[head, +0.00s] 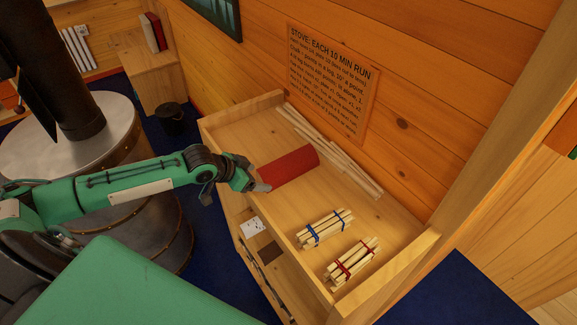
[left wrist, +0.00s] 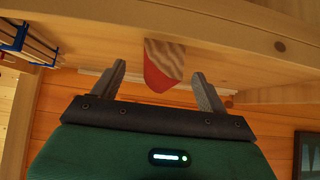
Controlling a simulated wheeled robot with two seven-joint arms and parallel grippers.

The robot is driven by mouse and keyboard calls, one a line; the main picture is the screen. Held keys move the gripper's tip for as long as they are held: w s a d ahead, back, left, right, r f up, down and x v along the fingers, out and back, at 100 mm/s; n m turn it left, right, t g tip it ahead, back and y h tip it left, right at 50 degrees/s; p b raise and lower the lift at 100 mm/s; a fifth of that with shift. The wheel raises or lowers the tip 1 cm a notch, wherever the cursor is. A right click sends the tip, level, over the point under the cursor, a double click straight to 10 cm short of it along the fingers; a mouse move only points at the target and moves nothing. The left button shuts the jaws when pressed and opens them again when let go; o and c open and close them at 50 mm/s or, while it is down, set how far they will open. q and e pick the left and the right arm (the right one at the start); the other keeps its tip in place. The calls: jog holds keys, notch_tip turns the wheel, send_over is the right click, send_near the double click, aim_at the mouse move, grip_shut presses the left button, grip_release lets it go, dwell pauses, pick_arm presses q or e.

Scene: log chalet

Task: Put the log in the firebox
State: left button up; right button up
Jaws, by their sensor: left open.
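The log, a red half-round piece (head: 289,167), lies in the wooden tray top of a shelf unit against the wall. Its bare wood-grain end and red side show in the left wrist view (left wrist: 160,65), between the two fingers. My left gripper (head: 262,186) is open at the log's near-left end, with the jaws apart on either side of it in the wrist view (left wrist: 160,82). I cannot tell whether a finger touches it. The round metal stove (head: 130,135) with a black pipe stands at left; its firebox opening is not visible. My right gripper is not in view.
Thin sticks (head: 325,148) lie along the tray's back. A blue-tied bundle (head: 325,228) and a red-tied bundle (head: 352,263) lie at its right. The tray's raised front rim (head: 290,250) borders the log. A dark bucket (head: 172,120) stands on the floor behind the stove.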

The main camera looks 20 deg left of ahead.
aim_at(261, 178)
pick_arm(q)
jog(key=shift+w+d+f+p, duration=0.15)
jog(key=shift+w+f+p, duration=0.05)
jog(key=shift+w+p, duration=0.1)
jog(key=p+x, duration=0.1)
jog(key=x, duration=0.2)
jog(key=shift+s+f+p, duration=0.1)
jog(key=shift+f+p, duration=0.1)
jog(key=shift+p, duration=0.1)
jog(key=shift+w+f, duration=0.25)
jog(key=shift+f, duration=0.2)
jog(key=shift+c, duration=0.5)
jog(key=c, duration=1.1)
jog(key=shift+c, duration=0.9)
jog(key=shift+r, duration=0.15)
